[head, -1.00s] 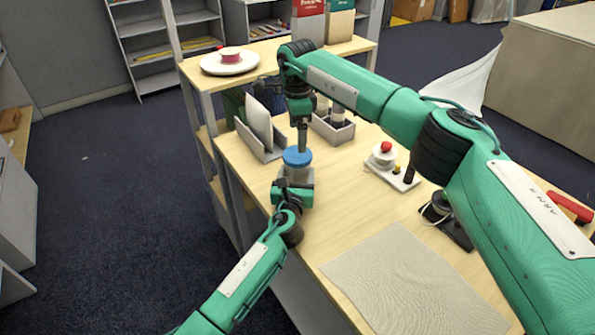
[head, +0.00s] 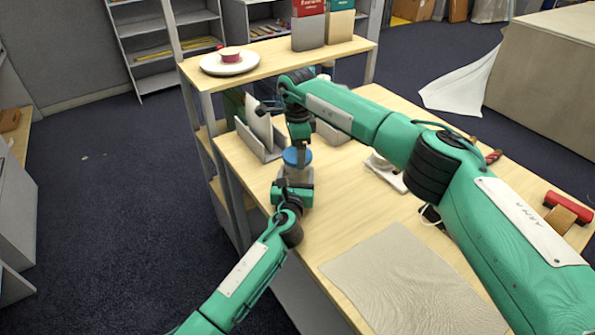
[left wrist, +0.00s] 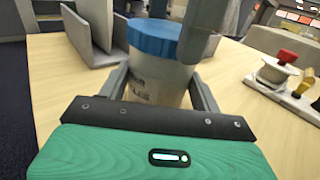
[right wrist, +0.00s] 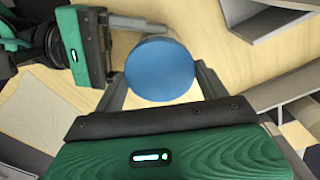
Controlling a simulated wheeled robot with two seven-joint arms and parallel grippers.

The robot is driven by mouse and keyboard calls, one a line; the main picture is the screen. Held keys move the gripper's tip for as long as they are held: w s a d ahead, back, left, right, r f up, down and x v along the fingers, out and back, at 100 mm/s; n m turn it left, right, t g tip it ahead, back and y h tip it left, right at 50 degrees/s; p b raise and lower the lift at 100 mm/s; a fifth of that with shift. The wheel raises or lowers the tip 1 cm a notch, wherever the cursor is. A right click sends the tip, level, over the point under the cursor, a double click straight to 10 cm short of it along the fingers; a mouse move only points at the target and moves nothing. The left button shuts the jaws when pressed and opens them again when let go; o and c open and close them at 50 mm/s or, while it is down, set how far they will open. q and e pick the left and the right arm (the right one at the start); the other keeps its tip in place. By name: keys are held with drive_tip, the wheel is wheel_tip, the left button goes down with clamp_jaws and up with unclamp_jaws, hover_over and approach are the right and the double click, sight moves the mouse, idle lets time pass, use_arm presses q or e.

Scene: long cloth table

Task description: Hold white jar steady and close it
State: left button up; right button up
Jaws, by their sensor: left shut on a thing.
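The white jar (left wrist: 155,82) stands on the table with its blue lid (left wrist: 155,38) on top; the lid also shows in the head view (head: 297,157). My left gripper (head: 294,183) is shut on the jar's body, one finger on each side in the left wrist view. My right gripper (head: 301,150) points down over the lid. In the right wrist view the lid (right wrist: 160,69) lies between its fingers, which look open around it. In the left wrist view a right finger hides the lid's right edge. I cannot tell whether the lid is seated fully.
A grey holder (head: 262,148) stands just behind the jar. A white base with a red-topped part (left wrist: 283,60) is to the right. A cloth mat (head: 400,280) lies at the near end. A shelf with a white plate (head: 230,63) is behind.

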drive_tip(key=shift+c, duration=1.2)
drive_tip(key=m, duration=0.6)
drive_tip(key=shift+m, duration=0.3)
drive_tip(key=m, duration=0.4)
drive_tip(key=shift+m, duration=0.3)
drive_tip(key=m, duration=0.4)
drive_tip(key=o, duration=1.2)
drive_tip(key=shift+c, duration=0.2)
wheel_tip(320, 180, up, 12)
